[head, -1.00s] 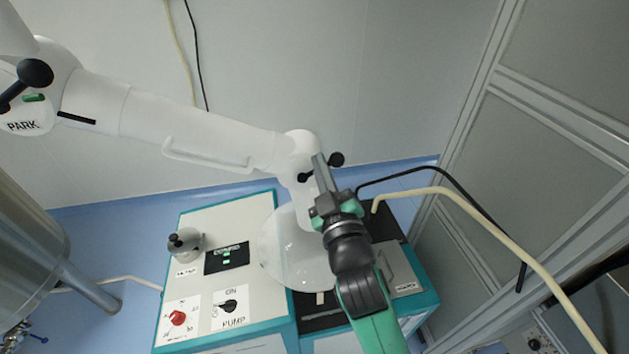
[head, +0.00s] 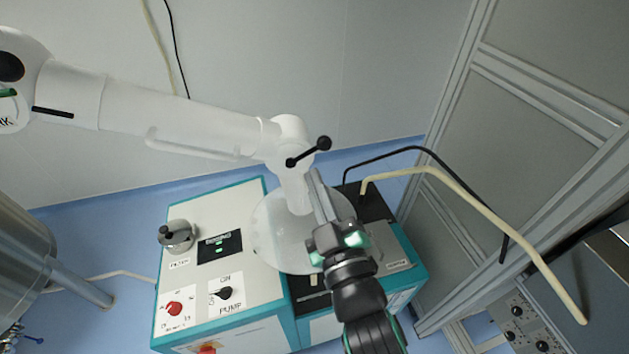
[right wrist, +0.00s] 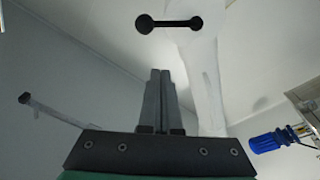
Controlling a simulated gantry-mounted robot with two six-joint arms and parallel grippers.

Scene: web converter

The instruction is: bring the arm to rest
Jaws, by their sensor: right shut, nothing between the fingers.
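The white jointed arm (head: 170,112) reaches across the head view from upper left to a joint above the teal and white machine. A black two-knobbed handle (head: 310,151) sits at that joint, and a translucent round hood (head: 280,235) hangs below it. My right gripper (head: 315,178) is shut and empty, with its fingertips just below the handle in the picture. In the right wrist view, the shut fingers (right wrist: 159,75) point up, and the handle (right wrist: 177,24) shows beyond the tips, apart from them. My left gripper is not in view.
The machine top (head: 210,215) with switches, a red knob (head: 174,309) and a grey fitting (head: 177,236) lies below. A cream hose (head: 480,215) and black cable (head: 440,160) arch at right before framed panels. A steel vessel (head: 25,250) stands at left.

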